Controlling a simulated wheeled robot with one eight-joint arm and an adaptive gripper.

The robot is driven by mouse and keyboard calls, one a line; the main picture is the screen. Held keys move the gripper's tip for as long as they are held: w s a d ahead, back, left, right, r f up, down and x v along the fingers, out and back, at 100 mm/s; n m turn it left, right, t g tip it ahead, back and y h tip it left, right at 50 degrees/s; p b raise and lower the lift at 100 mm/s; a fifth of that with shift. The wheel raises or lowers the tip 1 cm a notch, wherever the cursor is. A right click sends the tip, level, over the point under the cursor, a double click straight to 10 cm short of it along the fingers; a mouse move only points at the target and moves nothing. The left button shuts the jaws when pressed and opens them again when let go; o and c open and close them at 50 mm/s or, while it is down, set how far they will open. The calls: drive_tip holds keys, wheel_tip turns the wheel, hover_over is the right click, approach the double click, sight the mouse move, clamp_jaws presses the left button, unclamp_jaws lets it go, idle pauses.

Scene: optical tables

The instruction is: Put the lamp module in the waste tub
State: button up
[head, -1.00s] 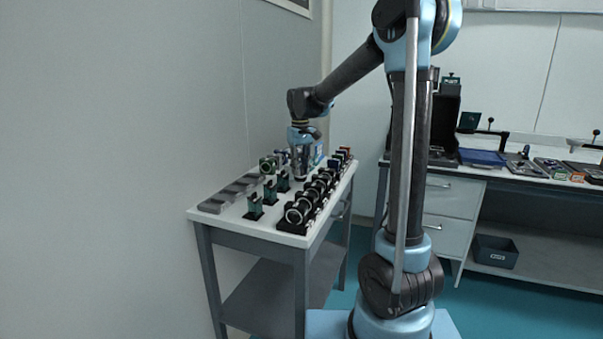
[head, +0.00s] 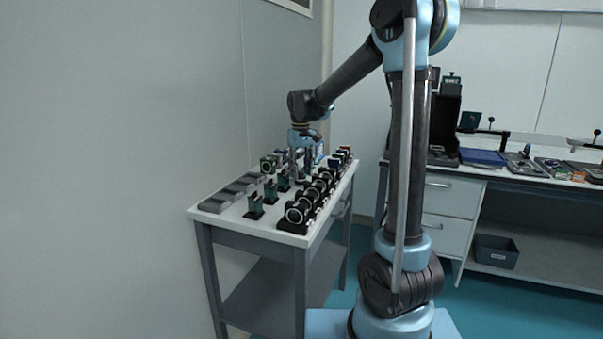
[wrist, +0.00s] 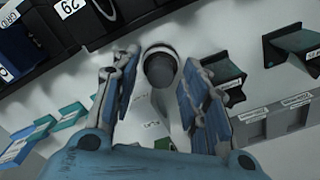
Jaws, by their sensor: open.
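My gripper (wrist: 160,60) is open, with its two blue-padded fingers spread. A dark round upright piece with a pale rim (wrist: 160,70) stands between the fingers, apart from both; it may be the lamp module, but I cannot read a label on it. In the head view my gripper (head: 302,168) is low over the far half of the white-topped table (head: 275,228), and the piece is not clear there. A dark grey tub with a white label (head: 496,252) sits on the low shelf at the right; it may be the waste tub.
Black ring mounts (head: 298,214) line the table's right side. Dark green holders (head: 254,207) stand in the middle, and grey labelled blocks (head: 218,203) lie along the wall side. A bench (head: 520,176) at the right carries a blue tray (head: 482,157) and several small items.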

sight(301, 171)
wheel_tip(301, 171, up, 12)
drive_tip(key=f, duration=0.1)
drive_tip(key=shift+m+t, duration=0.3)
drive_tip(key=shift+m, duration=0.4)
drive_tip(key=s+d, duration=0.2)
drive_tip(key=d, duration=0.1)
drive_tip(key=s+d, duration=0.2)
drive_tip(key=s, duration=0.1)
drive_tip(key=s+d+f, duration=0.1)
drive_tip(key=s+d, duration=0.2)
drive_tip(key=shift+s+d+f, duration=0.1)
drive_tip(key=shift+d, duration=0.2)
drive_tip(key=s+d+f+m, duration=0.1)
drive_tip(key=s+d+f, duration=0.3)
drive_tip(key=s+f, duration=0.2)
drive_tip(key=s+d+f+m+t, duration=0.1)
drive_tip(key=s+d+f, duration=0.4)
drive_tip(key=s, duration=0.5)
drive_tip(key=s+d+f+m, duration=0.2)
drive_tip(key=s+d+f, duration=0.3)
drive_tip(key=s+f, duration=0.3)
drive_tip(key=shift+s+f+m+t, duration=0.15)
drive_tip(key=shift+f+m+t, duration=0.15)
drive_tip(key=shift+f, duration=0.1)
drive_tip(key=shift+s+f, duration=0.15)
drive_tip(key=shift+f, duration=0.1)
drive_tip(key=shift+c, duration=0.9)
drive_tip(key=shift+d, duration=0.15)
